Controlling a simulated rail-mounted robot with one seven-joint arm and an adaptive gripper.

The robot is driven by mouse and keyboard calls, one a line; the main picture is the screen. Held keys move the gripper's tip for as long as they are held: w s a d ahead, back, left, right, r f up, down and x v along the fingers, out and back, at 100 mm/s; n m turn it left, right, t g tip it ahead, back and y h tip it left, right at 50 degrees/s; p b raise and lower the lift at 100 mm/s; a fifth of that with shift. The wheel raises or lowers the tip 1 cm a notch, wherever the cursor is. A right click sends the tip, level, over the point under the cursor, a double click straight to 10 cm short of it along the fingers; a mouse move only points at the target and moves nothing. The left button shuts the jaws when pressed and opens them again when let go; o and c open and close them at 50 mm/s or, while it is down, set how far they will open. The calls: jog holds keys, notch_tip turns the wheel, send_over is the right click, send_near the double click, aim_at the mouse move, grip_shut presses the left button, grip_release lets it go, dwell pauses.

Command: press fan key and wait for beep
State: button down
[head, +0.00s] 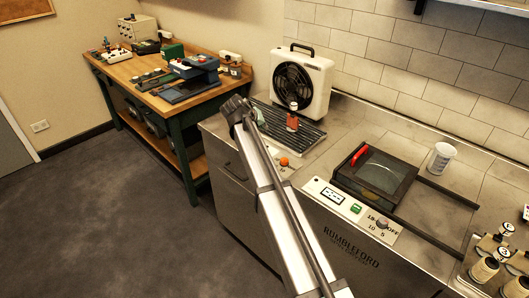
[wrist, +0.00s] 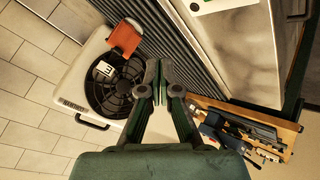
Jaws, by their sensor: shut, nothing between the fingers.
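A white box fan (head: 303,78) with a black round grille stands at the back of the steel counter, against the tiles; it also shows in the wrist view (wrist: 72,83). I cannot make out a key marked for the fan. The counter's front panel carries a display (head: 332,196), a green button (head: 356,208) and a timer dial (head: 381,223). An orange-red knob (head: 284,162) sits further left along the front edge. My gripper (head: 237,103) is raised over the counter's left end, left of the fan. Its fingertips (wrist: 159,72) are together and empty, apart from the fan.
A dark-framed press with a red handle (head: 359,155) and a white cup (head: 441,158) are to the right. A wooden workbench (head: 150,97) with tools stands back left.

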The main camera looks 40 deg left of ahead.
jog(key=shift+f+b, duration=1.55)
jog(key=shift+f, duration=2.85)
jog(key=shift+f+b, duration=0.35)
jog(key=shift+f, duration=0.1)
jog(key=shift+f+b, duration=0.3)
jog(key=shift+f, duration=0.15)
jog(key=shift+r, duration=0.9)
